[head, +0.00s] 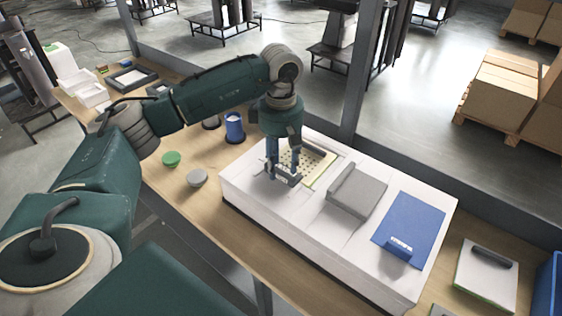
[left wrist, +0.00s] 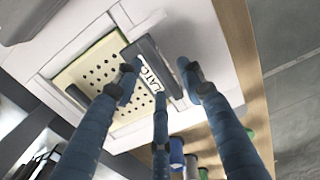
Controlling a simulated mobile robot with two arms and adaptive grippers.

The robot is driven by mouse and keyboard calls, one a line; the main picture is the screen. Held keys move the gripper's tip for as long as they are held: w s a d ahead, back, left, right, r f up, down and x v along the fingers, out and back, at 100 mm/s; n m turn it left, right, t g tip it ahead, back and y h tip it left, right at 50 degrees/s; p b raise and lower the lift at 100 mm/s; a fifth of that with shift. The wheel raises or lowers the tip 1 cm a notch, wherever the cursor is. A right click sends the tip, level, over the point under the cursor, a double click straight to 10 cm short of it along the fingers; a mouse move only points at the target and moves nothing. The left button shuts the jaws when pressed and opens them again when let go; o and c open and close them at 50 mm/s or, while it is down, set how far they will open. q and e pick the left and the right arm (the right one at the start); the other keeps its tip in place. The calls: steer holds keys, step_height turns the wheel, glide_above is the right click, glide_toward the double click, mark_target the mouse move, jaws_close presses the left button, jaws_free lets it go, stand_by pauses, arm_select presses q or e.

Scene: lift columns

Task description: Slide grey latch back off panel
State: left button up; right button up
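The grey latch (head: 287,179) is a small bar with a white label at the near edge of the perforated pale-yellow panel (head: 318,167), on top of the white housing (head: 250,190). In the left wrist view the latch (left wrist: 146,58) shows part of its "LATCH" label and lies across the edge of the panel (left wrist: 80,72). My left gripper (head: 284,174) points down over the latch. Its blue fingers (left wrist: 158,75) straddle the latch, with a small gap seeming to show on the right side. A finger hides part of the label. My right gripper is not in view.
A raised grey block (head: 357,190) and a blue plate (head: 409,229) are on the housing to the right. A post (head: 364,70) rises behind.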

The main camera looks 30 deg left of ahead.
arm_select(q)
steer(key=shift+f, duration=0.45)
steer(key=shift+c, duration=0.5)
jaws_close()
